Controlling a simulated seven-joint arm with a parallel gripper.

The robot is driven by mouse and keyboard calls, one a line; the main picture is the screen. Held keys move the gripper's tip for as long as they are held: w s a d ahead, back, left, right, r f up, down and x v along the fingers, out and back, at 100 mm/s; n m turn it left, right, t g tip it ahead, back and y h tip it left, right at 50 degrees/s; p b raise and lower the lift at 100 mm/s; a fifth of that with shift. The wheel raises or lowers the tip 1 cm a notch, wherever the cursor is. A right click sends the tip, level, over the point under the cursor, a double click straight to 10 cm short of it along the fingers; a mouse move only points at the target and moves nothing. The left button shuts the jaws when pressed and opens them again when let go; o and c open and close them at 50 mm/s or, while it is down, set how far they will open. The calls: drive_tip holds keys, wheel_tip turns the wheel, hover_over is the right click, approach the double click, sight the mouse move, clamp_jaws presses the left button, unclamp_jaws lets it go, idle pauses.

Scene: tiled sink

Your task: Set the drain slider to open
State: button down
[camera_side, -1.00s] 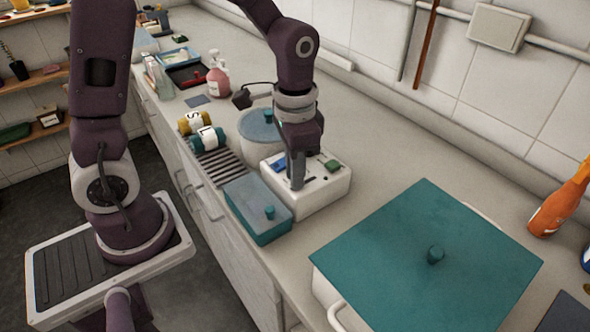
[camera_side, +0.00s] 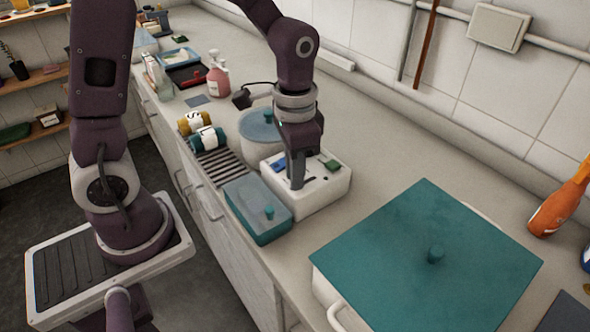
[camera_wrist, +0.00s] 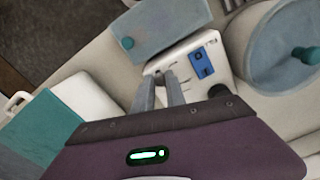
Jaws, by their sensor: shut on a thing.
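A white control box (camera_side: 318,196) stands on the counter, with dark slots, a blue part (camera_side: 277,163) and a green part (camera_side: 333,166) on its top. It also shows in the wrist view (camera_wrist: 187,45), with the blue part (camera_wrist: 202,63) and a black knob (camera_wrist: 219,91). My gripper (camera_side: 297,186) points down onto the box top, between the blue and green parts. In the wrist view my gripper (camera_wrist: 164,77) has its fingertips close together at a slot near the box's edge. It is shut on the small slider handle, mostly hidden by the fingers; its lettering is unreadable.
A teal-lidded box (camera_side: 257,208) sits close on the left, and a round lidded pot (camera_side: 262,128) stands behind. A large pot with a square teal lid (camera_side: 425,255) is at front right. Two labelled rolls (camera_side: 207,138) lie at the counter's left edge. Counter right of the box is clear.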

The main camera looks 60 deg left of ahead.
drive_tip(key=shift+w, duration=0.1)
drive_tip(key=shift+w+r, duration=0.1)
drive_tip(key=shift+w, duration=2.1)
drive_tip(key=c, duration=1.4)
unclamp_jaws()
drive_tip(key=shift+o, duration=0.2)
wheel_tip(320, 180, up, 7)
drive_tip(key=shift+s+r, duration=0.1)
